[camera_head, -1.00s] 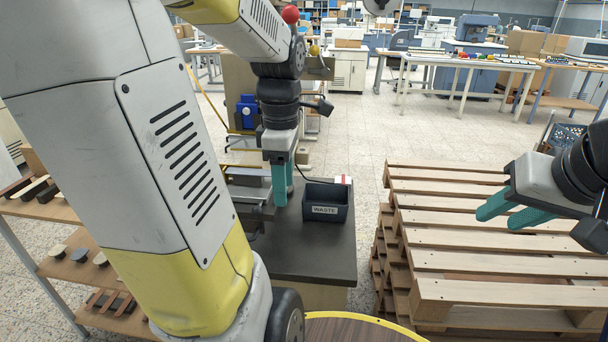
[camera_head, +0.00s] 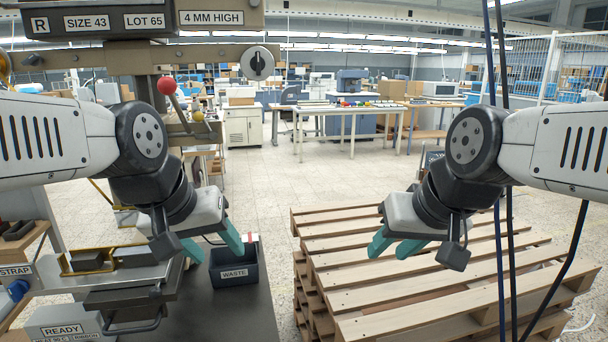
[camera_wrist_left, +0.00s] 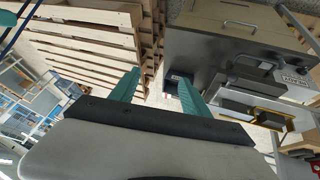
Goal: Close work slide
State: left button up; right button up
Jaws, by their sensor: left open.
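The work slide (camera_head: 130,298) is a grey metal plate with a dark loop handle (camera_head: 135,325) at its front, low at the left in the head view. It stands out toward me over the dark bench top. A brass-coloured frame (camera_head: 88,264) sits behind it. The slide area also shows at the right of the left wrist view (camera_wrist_left: 240,105). My left gripper (camera_head: 214,246) is open and empty, above and right of the slide, in front of the waste bin. Its parted fingers show in the left wrist view (camera_wrist_left: 156,90). My right gripper (camera_head: 392,250) is open and empty above the pallets.
A black WASTE bin (camera_head: 235,272) stands on the dark bench top (camera_head: 225,315). Stacked wooden pallets (camera_head: 430,270) fill the right. The machine's upper head (camera_head: 140,20) and a red-knobbed lever (camera_head: 167,86) overhang the left side.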

aim_at(131, 304)
jog(key=u, duration=2.2)
